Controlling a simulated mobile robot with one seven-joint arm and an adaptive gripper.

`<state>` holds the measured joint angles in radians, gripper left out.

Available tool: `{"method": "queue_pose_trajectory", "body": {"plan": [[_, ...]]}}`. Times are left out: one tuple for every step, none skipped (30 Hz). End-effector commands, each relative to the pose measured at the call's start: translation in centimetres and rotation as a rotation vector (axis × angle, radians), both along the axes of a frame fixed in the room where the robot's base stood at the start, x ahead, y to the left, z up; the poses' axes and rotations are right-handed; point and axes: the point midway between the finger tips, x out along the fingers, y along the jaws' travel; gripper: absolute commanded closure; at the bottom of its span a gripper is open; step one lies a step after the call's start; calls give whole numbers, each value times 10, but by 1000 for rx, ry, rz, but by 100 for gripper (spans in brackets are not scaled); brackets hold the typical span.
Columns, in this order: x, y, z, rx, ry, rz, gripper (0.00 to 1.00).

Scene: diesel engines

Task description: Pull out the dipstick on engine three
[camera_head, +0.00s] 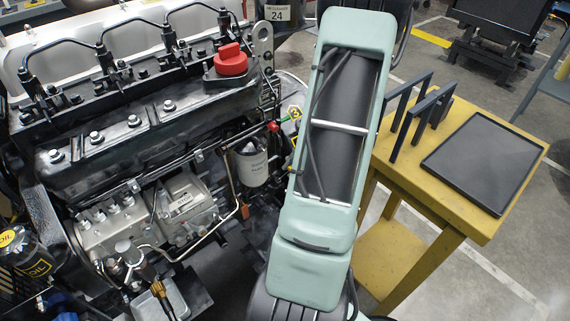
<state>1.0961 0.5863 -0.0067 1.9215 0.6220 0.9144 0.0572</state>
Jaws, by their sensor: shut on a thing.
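The engine (125,150) fills the left half of the head view. A round yellow tag with a 3 (295,112) shows at its right end, partly covered by my arm. A small red knob (273,127) sits just left of that tag. A small orange piece (244,211) shows lower down, beside a copper-coloured pipe. I cannot tell whether either one is the dipstick handle. My pale green arm stands in front of the engine's right end. My gripper is not visible, so its contact with the dipstick cannot be seen.
A red filler cap (231,60) and a white filter (252,165) are on the engine. A yellow table (385,165) at the right holds a dark, empty-looking tray (532,152) and a dark upright rack (405,112). Grey floor shows beyond the table.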

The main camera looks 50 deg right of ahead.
Motion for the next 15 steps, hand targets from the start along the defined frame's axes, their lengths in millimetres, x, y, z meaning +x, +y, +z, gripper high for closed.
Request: {"method": "queue_pose_trajectory", "body": {"plan": [[-7, 0, 16, 1, 2, -5, 100], [-10, 1, 20, 1, 3, -5, 100], [-14, 1, 25, 1, 3, -6, 100], [-16, 1, 29, 1, 3, -6, 100], [-18, 1, 32, 0, 2, -6, 100], [-20, 2, 36, 1, 2, -6, 100], [-22, 2, 38, 1, 3, -5, 100], [-23, 2, 39, 2, 3, -5, 100], [-24, 2, 41, 2, 3, -4, 100], [-25, 3, 42, 2, 3, -4, 100], [-26, 3, 43, 3, 3, -4, 100], [-27, 3, 44, 3, 3, -4, 100], [-27, 3, 44, 2, 3, -4, 100], [-27, 3, 44, 2, 3, -4, 100], [-28, 3, 44, 3, 3, -4, 100]]}}
